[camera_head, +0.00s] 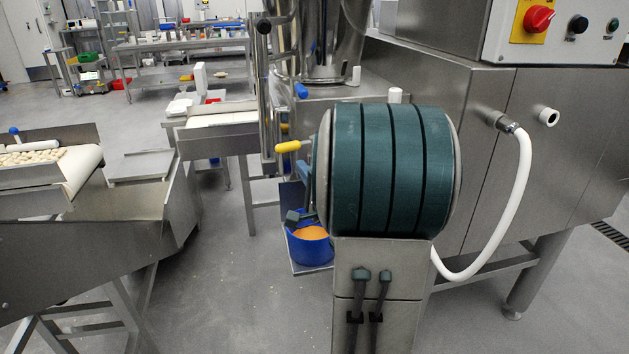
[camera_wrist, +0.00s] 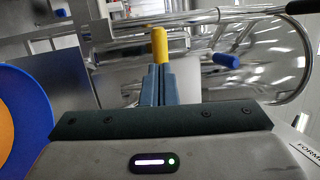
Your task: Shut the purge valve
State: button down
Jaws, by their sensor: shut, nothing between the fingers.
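A yellow lever handle (camera_head: 288,146) sticks out beside the vertical steel pipe of the machine. It also shows in the wrist view (camera_wrist: 160,44), just beyond my fingertips. A blue handle (camera_head: 301,90) sits higher on the machine, and a blue handle shows right of the yellow one in the wrist view (camera_wrist: 227,60). No label tells which handle is the purge valve. My gripper (camera_wrist: 157,72) is shut and empty, its fingers pointing at the yellow handle. Whether they touch it cannot be told. My arm hides much of the gripper in the head view.
A blue bucket (camera_head: 299,250) with orange contents stands low below my gripper. A steel cabinet with a red knob (camera_head: 538,18) and a white hose (camera_head: 512,205) is at right. A conveyor with pasta (camera_head: 35,157) is at left. Open floor lies between.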

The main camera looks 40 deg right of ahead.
jog(key=shift+x, duration=2.75)
jog(key=shift+w+a+r+b, duration=0.15)
jog(key=shift+w+b, duration=0.1)
jog(key=shift+w, duration=0.3)
jog(key=shift+w+a+f+b, duration=0.15)
jog(key=shift+w+b, duration=0.1)
jog(key=shift+w, duration=0.25)
jog(key=shift+r, duration=0.1)
jog(key=b, duration=0.3)
send_near(285, 151)
jog(key=s+a+f, duration=0.2)
jog(key=s+a, duration=0.1)
jog(key=shift+s+a+r+b, duration=0.25)
jog(key=shift+s+a+b, duration=0.1)
jog(key=shift+s+b, duration=0.15)
